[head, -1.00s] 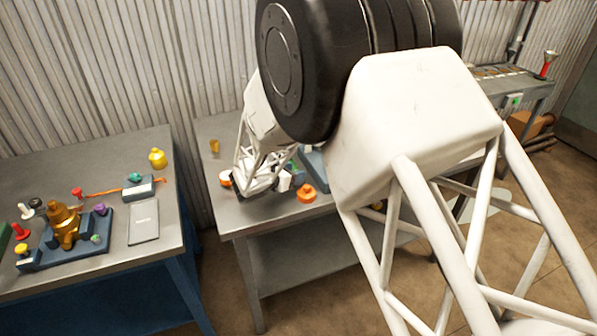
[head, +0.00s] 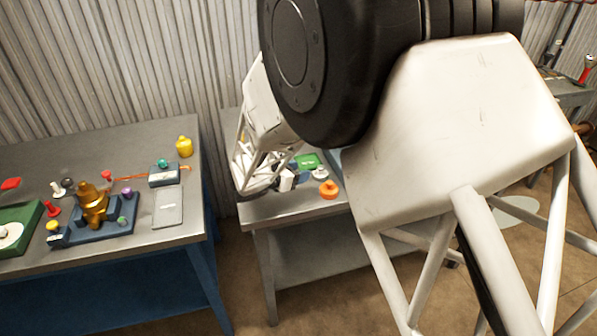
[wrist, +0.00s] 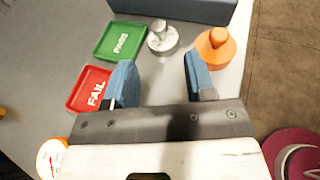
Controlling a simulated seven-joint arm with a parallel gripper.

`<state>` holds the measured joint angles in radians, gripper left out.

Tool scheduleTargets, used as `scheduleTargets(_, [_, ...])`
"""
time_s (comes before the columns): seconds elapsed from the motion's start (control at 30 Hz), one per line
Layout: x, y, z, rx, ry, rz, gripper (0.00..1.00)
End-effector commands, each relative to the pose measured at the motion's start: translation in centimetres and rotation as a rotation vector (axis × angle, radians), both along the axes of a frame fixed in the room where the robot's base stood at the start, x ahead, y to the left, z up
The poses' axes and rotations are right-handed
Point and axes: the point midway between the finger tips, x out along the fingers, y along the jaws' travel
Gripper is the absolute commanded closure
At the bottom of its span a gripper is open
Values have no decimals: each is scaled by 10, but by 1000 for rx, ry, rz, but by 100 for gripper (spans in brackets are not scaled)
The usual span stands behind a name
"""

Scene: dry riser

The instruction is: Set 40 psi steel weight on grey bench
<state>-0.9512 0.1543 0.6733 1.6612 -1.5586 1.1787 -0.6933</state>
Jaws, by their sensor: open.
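A silver steel weight (wrist: 162,38) with a knob stands upright on the grey bench (wrist: 60,22). Its marking is too small to read. It also shows in the head view (head: 320,173), on the middle grey-topped bench (head: 285,210). An orange weight (wrist: 214,48) stands close to its right in the wrist view. My gripper (wrist: 160,80) is open and empty; its blue fingers are wide apart. The steel weight is ahead of the gap between the fingers, touching neither. In the head view my gripper (head: 288,182) is left of both weights.
A green PASS tray (wrist: 121,41) and a red FAIL tray (wrist: 90,90) lie left of the steel weight. A blue-grey block (wrist: 175,8) is behind it. The blue-framed bench (head: 60,155) holds a brass device (head: 93,205) and several small weights. A floor gap separates the benches.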

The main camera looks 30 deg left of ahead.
Motion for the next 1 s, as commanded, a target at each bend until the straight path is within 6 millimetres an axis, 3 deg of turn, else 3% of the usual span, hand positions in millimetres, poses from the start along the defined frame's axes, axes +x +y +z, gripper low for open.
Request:
scheduleTargets(0.73, [2,-5,3,9,1,-12,50])
scheduleTargets(0.87, [7,-23,13,41,6,-55,50])
scheduleTargets(1.0, [14,-61,33,112,17,-146,50])
